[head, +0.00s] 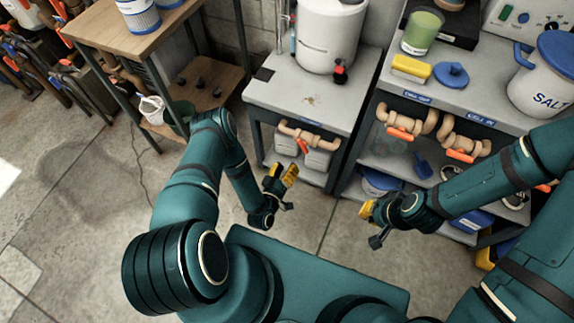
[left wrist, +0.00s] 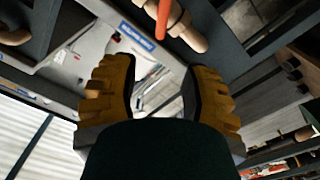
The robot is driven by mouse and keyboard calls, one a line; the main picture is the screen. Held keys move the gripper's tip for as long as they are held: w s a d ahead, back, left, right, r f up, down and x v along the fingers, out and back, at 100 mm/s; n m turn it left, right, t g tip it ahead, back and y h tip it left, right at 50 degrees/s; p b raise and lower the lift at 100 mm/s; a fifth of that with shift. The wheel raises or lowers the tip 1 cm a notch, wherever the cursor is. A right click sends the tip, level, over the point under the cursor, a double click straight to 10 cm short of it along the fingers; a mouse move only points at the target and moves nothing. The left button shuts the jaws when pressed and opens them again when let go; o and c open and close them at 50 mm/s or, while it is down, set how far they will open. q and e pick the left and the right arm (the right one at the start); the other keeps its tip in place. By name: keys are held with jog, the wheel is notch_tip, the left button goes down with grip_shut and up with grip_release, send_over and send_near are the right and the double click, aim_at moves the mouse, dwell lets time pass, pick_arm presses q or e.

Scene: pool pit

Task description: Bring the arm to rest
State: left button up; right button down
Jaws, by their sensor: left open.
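My left gripper (head: 282,178) is in front of the middle grey bench, with its yellow-padded fingers near the bench's lower front. In the left wrist view its two fingers (left wrist: 160,90) stand apart with nothing between them. My right gripper (head: 374,218) is in front of the right-hand bench, at the gap between the two benches. Its yellow pad shows, but its fingers are too small and turned to read. Both arms are bent, with the hands low over the floor and close to my base.
A grey bench (head: 270,92) with a white tank (head: 328,35) and a pipe with an orange-handled valve (head: 303,139) stands ahead. The right bench holds a salt bucket (head: 540,85), a yellow sponge (head: 411,68) and a green beaker (head: 422,30). Open floor (head: 85,215) lies left.

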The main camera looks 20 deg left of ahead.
dwell(0.3)
pick_arm(q)
jog(key=s+d+r+m+g+h, duration=0.1)
jog(key=d+r+m+g+h, duration=0.25)
jog(key=d+r+g, duration=0.55)
jog(key=s+r+g, duration=0.5)
jog(key=s+g, duration=0.2)
jog(key=s, duration=0.3)
jog(key=shift+s+r+m, duration=0.2)
jog(key=shift+s+m, duration=0.05)
jog(key=shift+m, duration=0.2)
jog(key=shift+a, duration=0.1)
dwell(5.2)
